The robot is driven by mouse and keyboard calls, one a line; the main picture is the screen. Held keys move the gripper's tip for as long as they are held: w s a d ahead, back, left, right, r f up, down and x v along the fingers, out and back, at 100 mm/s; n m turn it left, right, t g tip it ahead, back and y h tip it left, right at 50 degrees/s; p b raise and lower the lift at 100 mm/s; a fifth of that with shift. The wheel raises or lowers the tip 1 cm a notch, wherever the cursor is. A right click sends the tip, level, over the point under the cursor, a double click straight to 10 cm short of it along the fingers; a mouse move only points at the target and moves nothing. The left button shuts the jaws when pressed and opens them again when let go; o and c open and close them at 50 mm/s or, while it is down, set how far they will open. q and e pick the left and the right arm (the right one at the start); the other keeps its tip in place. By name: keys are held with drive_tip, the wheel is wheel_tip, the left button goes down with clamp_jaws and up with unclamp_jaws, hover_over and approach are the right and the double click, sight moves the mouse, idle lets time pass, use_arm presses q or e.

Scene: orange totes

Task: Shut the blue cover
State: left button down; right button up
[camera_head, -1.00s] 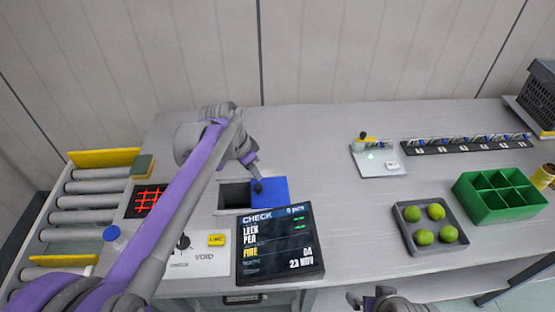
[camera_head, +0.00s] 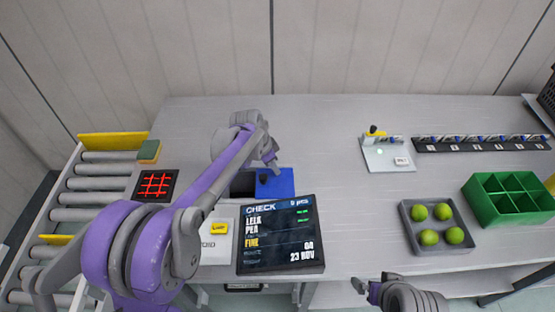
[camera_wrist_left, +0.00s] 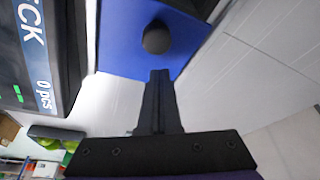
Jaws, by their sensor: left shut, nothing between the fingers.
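The blue cover (camera_head: 283,184) is a flat plate with a black knob (camera_head: 263,180) near its left side. It lies to the right of a dark opening (camera_head: 242,185), which shows uncovered and is partly hidden by my left arm. My left gripper (camera_head: 276,168) is shut and empty, over the back part of the cover, behind and right of the knob. In the left wrist view the shut fingertips (camera_wrist_left: 159,74) point at the knob (camera_wrist_left: 156,37) on the blue cover (camera_wrist_left: 120,40); I cannot tell whether they touch. My right gripper (camera_head: 364,289) is low at the bottom edge, its fingers unclear.
A tilted black screen (camera_head: 280,236) stands just in front of the cover. A grey tray (camera_head: 412,236) of green fruit and a green divided box (camera_head: 481,205) are at right. Rollers (camera_head: 92,198) are at left. The table behind the cover is clear.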

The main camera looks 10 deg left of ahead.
use_arm(q)
drive_tip(key=shift+s+a, duration=0.6)
drive_tip(key=shift+a, duration=0.15)
drive_tip(key=s+a, duration=0.2)
drive_tip(key=a, duration=0.9)
drive_tip(key=shift+s+a, duration=0.2)
drive_tip(key=shift+a, duration=0.2)
drive_tip(key=shift+d, duration=0.1)
